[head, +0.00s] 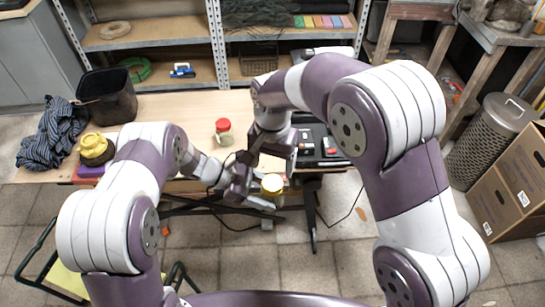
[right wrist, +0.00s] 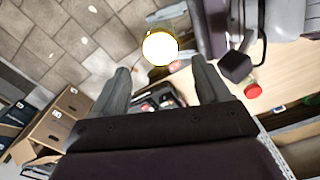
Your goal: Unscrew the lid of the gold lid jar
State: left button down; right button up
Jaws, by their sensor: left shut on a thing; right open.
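The gold lid jar shows its round yellow-gold lid (head: 272,183) in the head view, off the table's front edge. My left gripper (head: 262,202) is shut on the jar's body just below the lid. The lid (right wrist: 160,48) also shows in the right wrist view, seen from above, beyond and between my right fingertips. My right gripper (right wrist: 161,78) is open and empty, with its two fingers spread apart; no contact with the lid shows. The jar's body is mostly hidden by the lid and the left gripper.
A red-lid jar (head: 223,130) stands on the wooden table (head: 185,105). A black bin (head: 107,95), a striped cloth (head: 53,135) and a yellow object (head: 95,147) are at the left. A metal bin (head: 492,140) and cardboard boxes (head: 505,195) stand on the floor at right.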

aim_at(273, 182)
notch_tip(273, 182, down, 7)
jog(key=shift+r, duration=0.15)
jog(key=c, duration=1.1)
jog(key=shift+n, duration=1.3)
jog(key=shift+r, duration=0.15)
jog(key=shift+r, duration=0.95)
jog(key=shift+r, duration=2)
